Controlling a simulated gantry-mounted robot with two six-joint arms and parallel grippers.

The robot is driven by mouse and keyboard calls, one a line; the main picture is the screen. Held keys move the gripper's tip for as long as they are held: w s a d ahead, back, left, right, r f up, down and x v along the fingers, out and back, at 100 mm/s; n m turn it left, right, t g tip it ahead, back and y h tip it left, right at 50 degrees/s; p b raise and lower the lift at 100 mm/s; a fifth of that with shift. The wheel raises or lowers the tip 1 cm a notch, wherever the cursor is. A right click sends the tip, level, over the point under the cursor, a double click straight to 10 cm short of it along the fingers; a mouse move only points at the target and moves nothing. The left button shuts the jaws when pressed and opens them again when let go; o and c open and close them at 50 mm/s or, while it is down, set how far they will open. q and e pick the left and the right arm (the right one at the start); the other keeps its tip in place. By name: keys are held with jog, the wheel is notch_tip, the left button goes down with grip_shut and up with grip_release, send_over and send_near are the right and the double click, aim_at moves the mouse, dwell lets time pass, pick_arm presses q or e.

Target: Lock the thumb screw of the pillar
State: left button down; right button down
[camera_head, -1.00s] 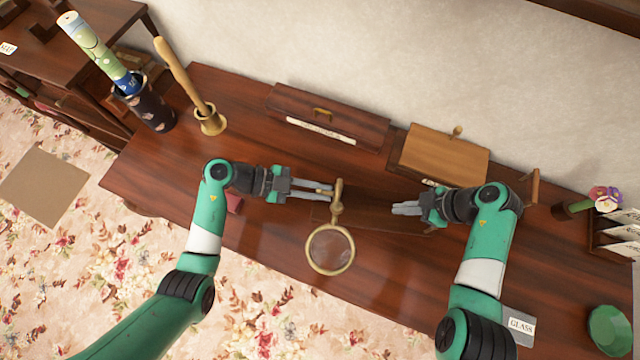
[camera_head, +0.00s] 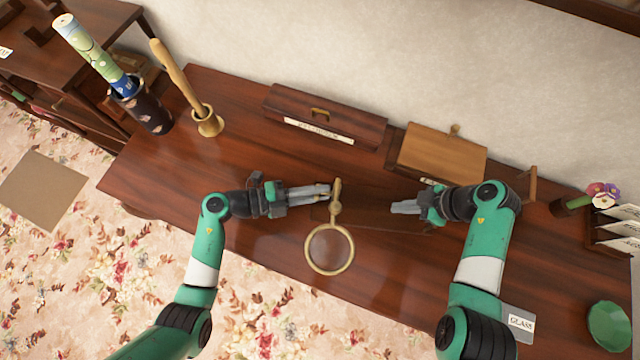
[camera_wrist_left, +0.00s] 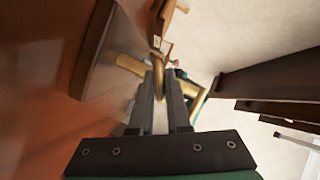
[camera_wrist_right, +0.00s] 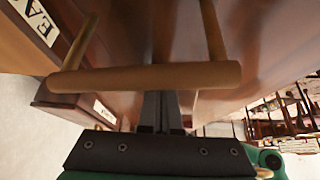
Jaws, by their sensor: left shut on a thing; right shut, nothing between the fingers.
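The brass pillar (camera_head: 338,188) stands on the table with a ring-shaped magnifying lens (camera_head: 330,249) on its near side. My left gripper (camera_head: 326,191) reaches the pillar from the left, near its top. Its fingers (camera_wrist_left: 161,82) are shut on a small brass part, seemingly the thumb screw, mostly hidden between them. Brass also shows beyond the fingertips in the left wrist view (camera_wrist_left: 131,65). My right gripper (camera_head: 398,207) is shut and empty, apart from the pillar on its right side.
A dark labelled box (camera_head: 327,118) and a lighter wooden box (camera_head: 441,156) stand along the wall. A brass holder (camera_head: 208,124) is at the left and a green dish (camera_head: 608,327) at the right. A tan bar (camera_wrist_right: 145,77) crosses the right wrist view.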

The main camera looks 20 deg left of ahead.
pick_arm(q)
jog(key=m, duration=0.2)
jog(key=m+t+h, duration=0.1)
jog(key=m, duration=0.1)
jog(key=shift+f+m+t, duration=0.2)
jog(key=shift+m+t, duration=0.1)
jog(key=shift+m, duration=0.1)
pick_arm(e)
jog(key=shift+f, duration=0.25)
pick_arm(q)
jog(key=c, duration=0.9)
grip_release()
jog(key=v, duration=1.2)
jog(key=shift+f, duration=0.15)
